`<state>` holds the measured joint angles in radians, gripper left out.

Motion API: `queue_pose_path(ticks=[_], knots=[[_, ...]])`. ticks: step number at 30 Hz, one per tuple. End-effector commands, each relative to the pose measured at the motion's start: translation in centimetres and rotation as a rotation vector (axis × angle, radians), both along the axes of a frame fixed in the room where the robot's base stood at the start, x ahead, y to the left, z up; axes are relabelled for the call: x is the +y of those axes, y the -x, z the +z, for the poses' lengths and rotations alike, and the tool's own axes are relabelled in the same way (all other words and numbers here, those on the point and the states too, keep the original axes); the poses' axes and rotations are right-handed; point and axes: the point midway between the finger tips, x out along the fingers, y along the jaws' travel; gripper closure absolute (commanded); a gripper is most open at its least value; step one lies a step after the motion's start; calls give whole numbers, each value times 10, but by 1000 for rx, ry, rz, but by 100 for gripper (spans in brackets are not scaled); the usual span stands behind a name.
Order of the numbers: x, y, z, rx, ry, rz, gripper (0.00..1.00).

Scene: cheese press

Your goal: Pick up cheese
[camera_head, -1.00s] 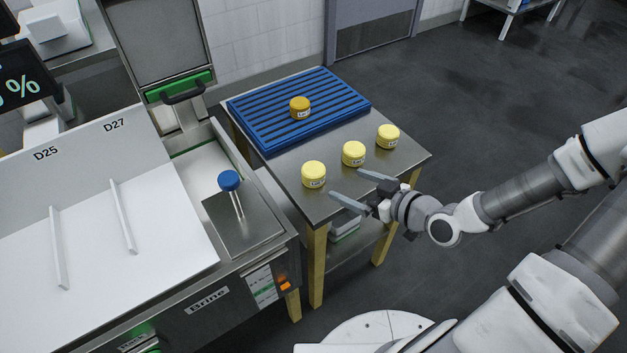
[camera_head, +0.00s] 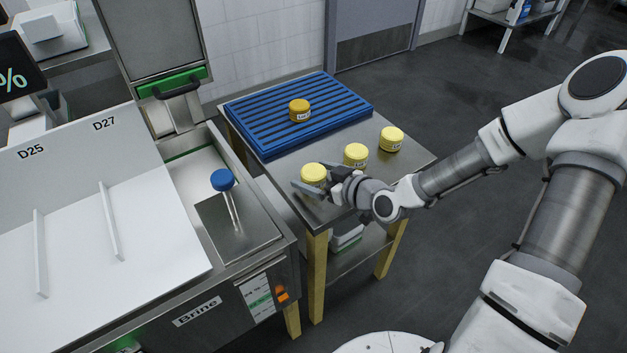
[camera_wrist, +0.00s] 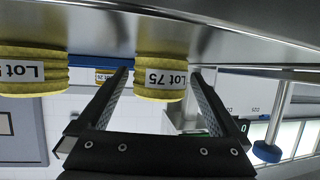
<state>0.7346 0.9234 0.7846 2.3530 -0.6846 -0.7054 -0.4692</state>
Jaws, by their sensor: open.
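Three pale yellow cheeses stand in a row on the steel table: the left cheese (camera_head: 313,172), middle cheese (camera_head: 355,154) and right cheese (camera_head: 391,139). A darker orange cheese (camera_head: 299,110) sits on the blue slatted rack (camera_head: 350,98). My gripper (camera_head: 311,181) is open at the left cheese, one finger on its near side, the other towards its far side. In the wrist view, which is upside down, the cheese labelled Lot 75 (camera_wrist: 160,55) shows between my open fingers (camera_wrist: 160,82). I cannot tell whether either finger touches it. Another cheese (camera_wrist: 32,86) is at the left there.
A brine tank (camera_head: 238,255) with a blue-knobbed handle (camera_head: 222,179) stands left of the table (camera_head: 285,170). The middle cheese is close to my gripper and wrist. Open floor lies to the right of the table.

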Motion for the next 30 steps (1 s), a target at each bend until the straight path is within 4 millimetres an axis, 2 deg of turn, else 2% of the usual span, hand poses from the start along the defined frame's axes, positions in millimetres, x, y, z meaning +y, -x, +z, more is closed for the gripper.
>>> queue_pose_path(ticks=[3,10,25,30], knots=[[6,-6,-4,0,0,0,0],[6,-6,-3,0,0,-1,0],[6,-6,-3,0,1,-1,90],[6,-6,-3,0,0,-1,90]])
